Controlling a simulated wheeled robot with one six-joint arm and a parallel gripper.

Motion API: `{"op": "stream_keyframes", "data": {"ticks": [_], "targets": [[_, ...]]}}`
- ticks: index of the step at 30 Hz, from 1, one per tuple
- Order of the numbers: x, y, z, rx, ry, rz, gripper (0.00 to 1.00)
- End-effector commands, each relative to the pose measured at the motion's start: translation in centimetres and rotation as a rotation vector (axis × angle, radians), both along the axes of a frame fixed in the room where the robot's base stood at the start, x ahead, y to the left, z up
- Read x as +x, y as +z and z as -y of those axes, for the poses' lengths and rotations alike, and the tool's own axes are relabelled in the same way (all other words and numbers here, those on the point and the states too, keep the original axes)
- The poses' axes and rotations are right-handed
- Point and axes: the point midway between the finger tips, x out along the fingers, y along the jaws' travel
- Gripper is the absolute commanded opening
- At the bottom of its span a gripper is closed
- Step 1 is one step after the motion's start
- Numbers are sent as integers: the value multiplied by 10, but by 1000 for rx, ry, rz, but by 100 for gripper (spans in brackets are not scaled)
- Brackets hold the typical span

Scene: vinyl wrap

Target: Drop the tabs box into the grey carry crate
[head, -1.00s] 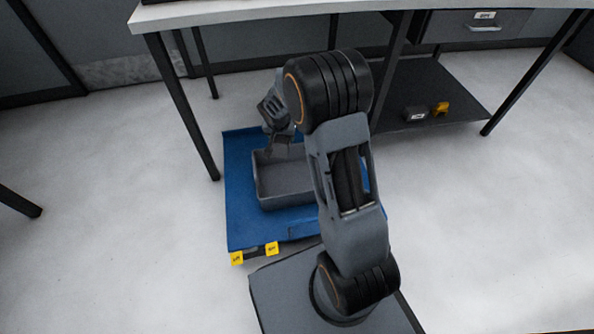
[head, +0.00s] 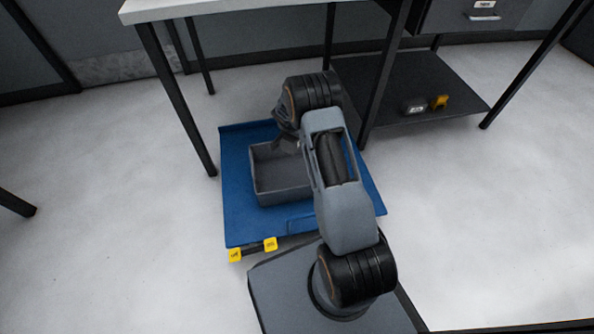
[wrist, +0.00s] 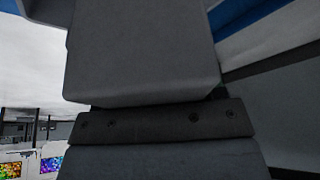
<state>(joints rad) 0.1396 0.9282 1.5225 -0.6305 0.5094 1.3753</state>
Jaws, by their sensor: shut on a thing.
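The grey carry crate (head: 264,190) is an open box standing on a blue platform (head: 238,215) in the head view. My gripper (head: 285,144) is over the back of the crate, near its back right corner, partly hidden by my arm. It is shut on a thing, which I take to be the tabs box. The box cannot be made out in the head view. In the wrist view my gripper's grey parts (wrist: 150,110) fill the middle and hide most of the box. A grey wall, likely the crate (wrist: 290,100), shows at right.
A table (head: 190,8) stands behind the platform, its dark legs close to it. Its lower shelf (head: 440,85) holds a small grey box (head: 413,107) and a yellow thing (head: 440,102). Yellow tags (head: 270,244) mark the platform's front edge. Floor at both sides is clear.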

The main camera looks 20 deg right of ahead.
Motion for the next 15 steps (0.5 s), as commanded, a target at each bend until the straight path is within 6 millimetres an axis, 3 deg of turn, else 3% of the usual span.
{"op": "stream_keyframes", "data": {"ticks": [6,14,15], "targets": [[1,-18,0,0,0,2,35],[1,-19,0,0,1,2,35],[0,-19,0,0,1,2,66]]}}
